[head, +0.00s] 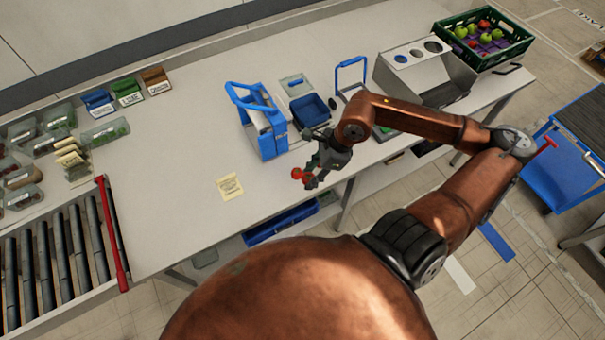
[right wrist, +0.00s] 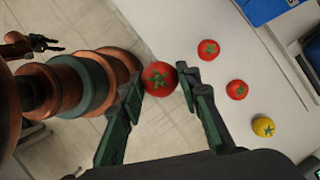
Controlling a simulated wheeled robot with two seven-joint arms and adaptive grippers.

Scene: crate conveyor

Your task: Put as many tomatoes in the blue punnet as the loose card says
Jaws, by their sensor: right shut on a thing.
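My right gripper (head: 311,176) is shut on a red tomato (right wrist: 160,78), near the front edge of the table. Red also shows at its fingers in the head view, partly hidden by them. In the right wrist view two more red tomatoes (right wrist: 208,49) (right wrist: 237,89) and a yellow one (right wrist: 263,127) lie on the table to the right of the held one. The blue punnet (head: 312,109) stands farther back on the table; its inside is hard to make out. The loose card (head: 229,187) lies flat at the front left, its writing too small to read. My left gripper (right wrist: 46,42) looks open and empty.
A blue-and-grey stand (head: 262,122) is left of the punnet. A grey bin unit (head: 425,72) and a green crate (head: 487,38) of red and green produce stand at the right. Packed punnets and rollers (head: 55,250) are at the left. The table's left middle is clear.

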